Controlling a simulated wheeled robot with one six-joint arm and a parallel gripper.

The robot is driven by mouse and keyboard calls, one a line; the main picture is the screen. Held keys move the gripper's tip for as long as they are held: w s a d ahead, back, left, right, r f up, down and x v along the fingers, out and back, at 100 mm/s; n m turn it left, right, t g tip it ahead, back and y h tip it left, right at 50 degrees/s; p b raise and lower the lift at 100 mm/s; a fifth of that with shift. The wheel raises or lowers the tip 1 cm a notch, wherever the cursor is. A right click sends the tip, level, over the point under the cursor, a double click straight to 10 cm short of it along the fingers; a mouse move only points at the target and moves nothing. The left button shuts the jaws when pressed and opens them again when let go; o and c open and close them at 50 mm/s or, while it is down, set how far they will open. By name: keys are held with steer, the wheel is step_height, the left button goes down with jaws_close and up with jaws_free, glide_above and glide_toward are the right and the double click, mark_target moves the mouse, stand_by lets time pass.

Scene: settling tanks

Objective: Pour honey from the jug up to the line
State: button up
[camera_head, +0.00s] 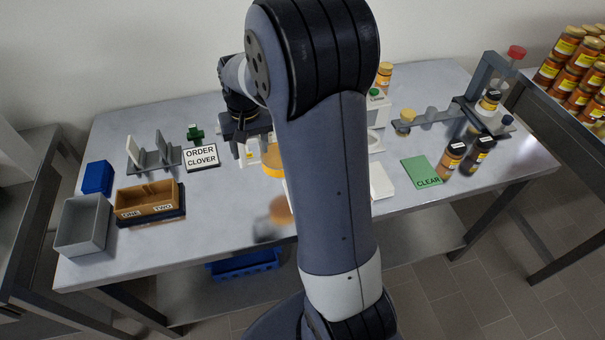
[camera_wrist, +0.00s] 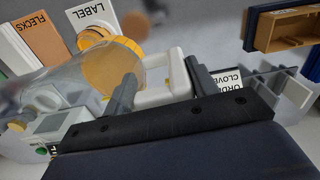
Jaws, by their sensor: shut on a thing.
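My gripper (camera_wrist: 160,88) is shut on the white handle (camera_wrist: 172,64) of the jug in the wrist view. The clear jug (camera_wrist: 52,88) lies to the left of the fingers and appears strongly tilted. Amber honey (camera_wrist: 112,66) shows at its near end. In the head view my gripper (camera_head: 243,142) is left of my arm, and the jug's amber part (camera_head: 271,161) shows beside it, above the table. My arm hides the rest of the jug there. I cannot make out a receiving jar, a fill line or a stream of honey.
The ORDER CLOVER sign (camera_head: 201,156) and a brown ONE/TWO tray (camera_head: 147,200) stand left on the table (camera_head: 225,222). A green CLEAR card (camera_head: 421,172), dark-lidded jars (camera_head: 452,157) and a grey press-like stand (camera_head: 480,82) are right. A white device (camera_wrist: 55,122) shows behind the jug.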

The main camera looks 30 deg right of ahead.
steer(key=shift+r, duration=0.1)
step_height(320, 180, up, 5)
steer(key=p, duration=0.3)
steer(key=shift+p, duration=0.4)
stand_by(0.6)
